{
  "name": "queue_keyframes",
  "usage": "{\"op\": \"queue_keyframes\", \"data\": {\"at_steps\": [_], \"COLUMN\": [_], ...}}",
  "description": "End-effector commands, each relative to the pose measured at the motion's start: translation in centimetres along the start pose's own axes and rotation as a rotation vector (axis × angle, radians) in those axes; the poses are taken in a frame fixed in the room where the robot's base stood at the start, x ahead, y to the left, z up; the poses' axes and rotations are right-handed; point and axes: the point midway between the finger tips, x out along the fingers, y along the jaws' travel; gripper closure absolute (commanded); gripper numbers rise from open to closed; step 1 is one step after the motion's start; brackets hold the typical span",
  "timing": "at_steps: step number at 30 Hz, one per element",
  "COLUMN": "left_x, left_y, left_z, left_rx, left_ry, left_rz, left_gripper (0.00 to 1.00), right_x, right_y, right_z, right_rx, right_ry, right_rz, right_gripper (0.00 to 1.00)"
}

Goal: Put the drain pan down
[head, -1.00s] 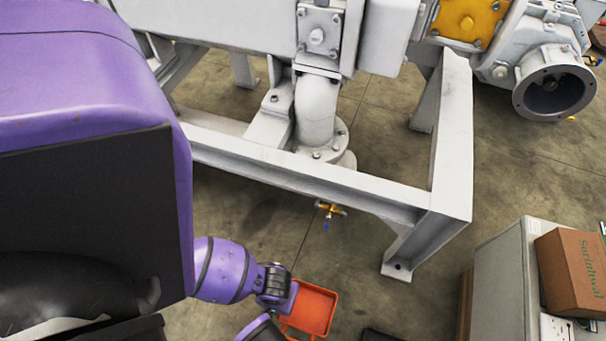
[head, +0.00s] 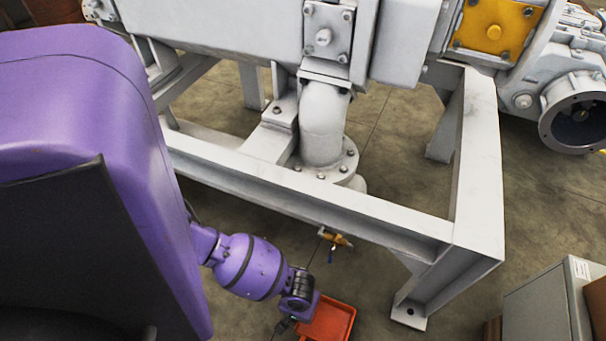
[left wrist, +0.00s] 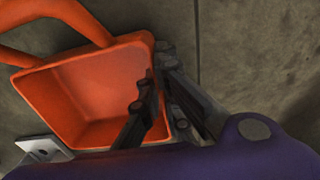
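The orange drain pan (head: 327,322) is at the bottom edge of the head view, at the end of my purple left arm. In the left wrist view the same square pan (left wrist: 85,95) fills the left half, its looped handle at the top left. My left gripper (left wrist: 160,72) has one finger inside the pan and one outside, closed on its right wall. In the head view the left gripper (head: 287,325) is partly cut off. I cannot tell whether the pan touches the floor. My right gripper is not in view.
A grey steel frame (head: 310,205) carries the machine and its flanged pipe (head: 323,125). A small brass valve with a blue handle (head: 333,242) hangs below the frame's front beam. A grey cabinet (head: 545,305) stands at the lower right.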

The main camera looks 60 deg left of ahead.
Motion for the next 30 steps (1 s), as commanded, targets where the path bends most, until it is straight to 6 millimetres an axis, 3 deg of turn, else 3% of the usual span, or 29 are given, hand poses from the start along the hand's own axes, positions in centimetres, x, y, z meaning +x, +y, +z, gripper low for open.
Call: {"op": "queue_keyframes", "data": {"at_steps": [12,18,30], "left_x": [0.83,0.81,-0.09], "left_y": [0.10,0.06,0.06], "left_z": [-0.16,-0.18,-0.13], "left_rx": [0.000,0.001,0.000], "left_ry": [0.003,0.003,0.003], "left_rz": [0.002,0.002,0.002], "left_gripper": [1.00,0.77,0.77], "right_x": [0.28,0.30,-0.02], "right_y": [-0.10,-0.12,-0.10], "right_z": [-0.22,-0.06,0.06], "right_rx": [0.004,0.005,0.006], "right_ry": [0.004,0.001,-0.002], "right_rz": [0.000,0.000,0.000], "right_gripper": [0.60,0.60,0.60]}}
